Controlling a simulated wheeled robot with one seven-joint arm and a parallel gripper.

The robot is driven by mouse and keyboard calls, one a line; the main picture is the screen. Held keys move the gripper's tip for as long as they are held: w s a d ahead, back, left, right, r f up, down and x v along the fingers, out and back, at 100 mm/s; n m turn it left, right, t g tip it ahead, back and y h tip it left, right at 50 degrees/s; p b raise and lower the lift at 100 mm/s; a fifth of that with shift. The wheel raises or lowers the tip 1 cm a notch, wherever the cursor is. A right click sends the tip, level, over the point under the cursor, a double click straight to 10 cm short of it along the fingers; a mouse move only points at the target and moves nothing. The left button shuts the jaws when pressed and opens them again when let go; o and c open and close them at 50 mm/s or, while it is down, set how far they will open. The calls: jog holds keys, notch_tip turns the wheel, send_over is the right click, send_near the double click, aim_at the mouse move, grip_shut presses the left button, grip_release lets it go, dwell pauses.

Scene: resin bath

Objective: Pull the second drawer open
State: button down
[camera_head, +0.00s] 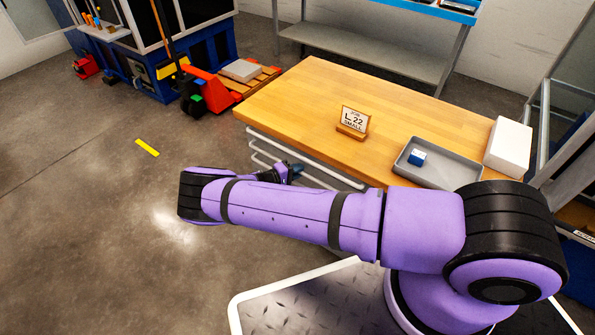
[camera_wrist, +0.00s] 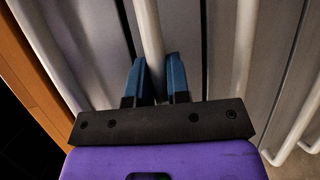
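The wooden workbench (camera_head: 330,100) has drawers under its top with long white bar handles (camera_head: 310,160). In the wrist view several bars run up the picture, with the wooden edge at far left. Counting from that edge, the second drawer's handle (camera_wrist: 150,35) passes between the blue fingers of my gripper (camera_wrist: 158,80). The fingers are close together, one on each side of the bar, and appear to touch it. In the head view my gripper (camera_head: 291,171) is small at the bench front, partly hidden by my purple arm. How far the drawer stands out is unclear.
A sign (camera_head: 352,122), a grey tray (camera_head: 436,171) with a blue and white block (camera_head: 417,157), and a white box (camera_head: 508,147) are on the bench. A red pallet jack (camera_head: 205,90) stands behind left.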

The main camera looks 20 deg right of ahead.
jog(key=shift+a, duration=0.1)
jog(key=s+a, duration=0.9)
jog(key=a, duration=0.3)
jog(key=s+a, duration=0.9)
jog(key=a, duration=0.4)
jog(key=shift+s+a, duration=0.3)
jog(key=shift+s, duration=0.05)
jog(key=c, duration=1.4)
grip_release()
jog(key=v, duration=1)
jog(key=shift+a, duration=0.4)
jog(key=shift+r, duration=0.2)
